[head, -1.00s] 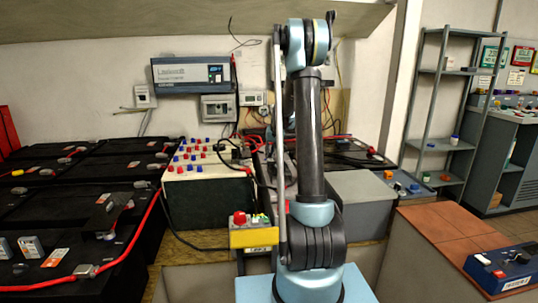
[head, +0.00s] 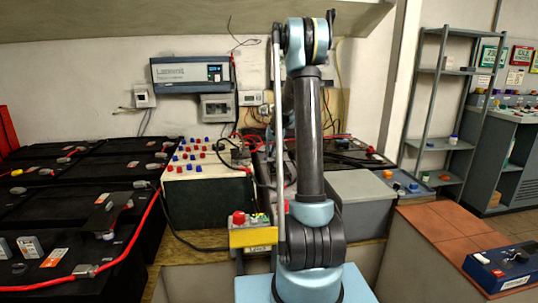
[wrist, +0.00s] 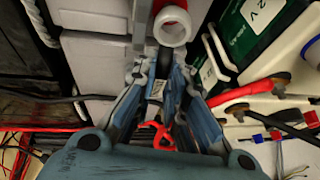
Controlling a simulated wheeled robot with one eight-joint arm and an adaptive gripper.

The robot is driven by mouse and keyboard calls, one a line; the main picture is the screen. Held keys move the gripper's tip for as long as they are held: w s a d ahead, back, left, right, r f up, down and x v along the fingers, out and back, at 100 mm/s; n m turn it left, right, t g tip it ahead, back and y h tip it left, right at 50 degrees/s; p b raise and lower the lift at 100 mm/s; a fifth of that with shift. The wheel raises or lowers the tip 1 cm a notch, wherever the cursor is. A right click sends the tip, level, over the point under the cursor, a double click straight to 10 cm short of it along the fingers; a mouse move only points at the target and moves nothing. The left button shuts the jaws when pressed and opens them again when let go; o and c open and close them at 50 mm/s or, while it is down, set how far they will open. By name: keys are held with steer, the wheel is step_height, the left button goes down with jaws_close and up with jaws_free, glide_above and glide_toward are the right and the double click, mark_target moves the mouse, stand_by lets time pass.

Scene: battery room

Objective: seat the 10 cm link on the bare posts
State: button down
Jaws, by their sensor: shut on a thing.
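My gripper (wrist: 165,100) shows in the wrist view with its blue-grey fingers close together around a narrow piece that carries a small pale printed label (wrist: 157,88). I take this piece to be the 10 cm link, but the fingers hide most of it. A red-and-white hollow cylinder (wrist: 173,26) shows just past the fingertips. A red looped piece (wrist: 158,136) shows between the finger bases. In the head view my own arm hides the gripper and what it holds. I cannot make out which posts are bare.
Black batteries (head: 85,190) with a red cable (head: 130,240) fill the left. A pale box with red and blue caps (head: 205,163) stands left of my arm. A grey box (head: 360,199) stands right of it. A green-labelled battery (wrist: 240,38) and red-sleeved cables (wrist: 250,90) lie right in the wrist view.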

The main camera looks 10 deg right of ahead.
steer(key=shift+f, duration=1.2)
stand_by(2.3)
steer(key=c, duration=1.5)
jaws_free()
steer(key=shift+c, duration=0.2)
steer(key=shift+o, duration=1.9)
steer(key=shift+r, duration=0.15)
steer(key=shift+r, duration=3.9)
